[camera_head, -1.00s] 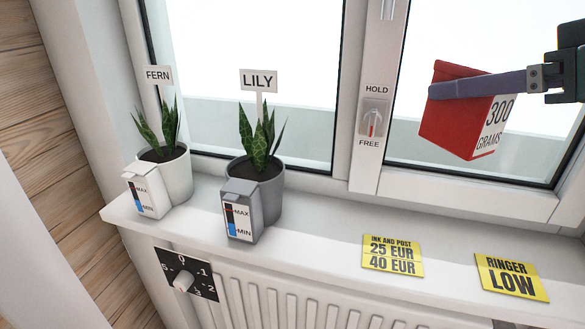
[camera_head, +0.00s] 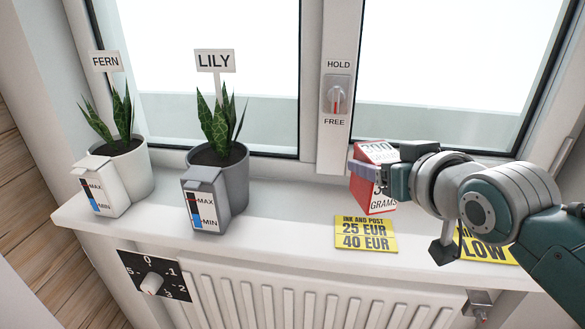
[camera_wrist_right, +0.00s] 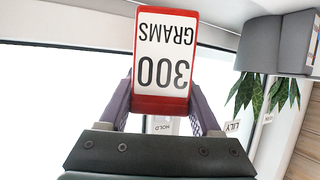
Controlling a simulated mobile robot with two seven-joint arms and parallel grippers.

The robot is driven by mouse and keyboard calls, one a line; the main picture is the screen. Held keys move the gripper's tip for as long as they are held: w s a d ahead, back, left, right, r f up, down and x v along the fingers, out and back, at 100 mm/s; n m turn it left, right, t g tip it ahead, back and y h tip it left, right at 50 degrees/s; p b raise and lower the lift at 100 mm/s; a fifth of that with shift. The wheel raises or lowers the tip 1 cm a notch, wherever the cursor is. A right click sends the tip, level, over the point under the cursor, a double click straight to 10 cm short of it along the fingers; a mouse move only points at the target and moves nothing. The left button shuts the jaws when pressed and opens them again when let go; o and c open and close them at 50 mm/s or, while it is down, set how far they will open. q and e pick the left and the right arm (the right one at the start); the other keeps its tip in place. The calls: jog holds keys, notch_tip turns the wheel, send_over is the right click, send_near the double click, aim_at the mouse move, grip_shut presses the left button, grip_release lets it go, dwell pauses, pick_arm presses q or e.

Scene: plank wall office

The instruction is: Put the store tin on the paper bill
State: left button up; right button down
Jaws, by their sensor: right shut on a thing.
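The store tin (camera_head: 379,203) is a red box with white "300 GRAMS" labels. My right gripper (camera_head: 364,172) is shut on it, and the tin is slightly tilted. In the right wrist view the tin (camera_wrist_right: 165,55) sits between the two purple fingers. The paper bill (camera_head: 365,235) is a yellow card reading "INK AND POST 25 EUR 40 EUR", flat on the white sill. The tin's lower edge shows just at the bill's far edge; I cannot tell whether it touches anything. My left gripper is not in view.
A yellow "RINGER LOW" card (camera_head: 487,252) lies right of the bill, partly hidden by my right arm. A lily pot (camera_head: 236,178) and a fern pot (camera_head: 136,175) stand on the sill (camera_head: 290,215) to the left.

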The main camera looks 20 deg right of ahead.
aim_at(371, 202)
notch_tip(371, 202, down, 4)
jog(key=shift+r+b, duration=0.25)
jog(key=shift+b, duration=0.05)
jog(key=shift+f+b, duration=0.6)
jog(key=shift+f, duration=1.15)
jog(key=shift+f, duration=0.2)
jog(key=shift+c, duration=0.4)
grip_release()
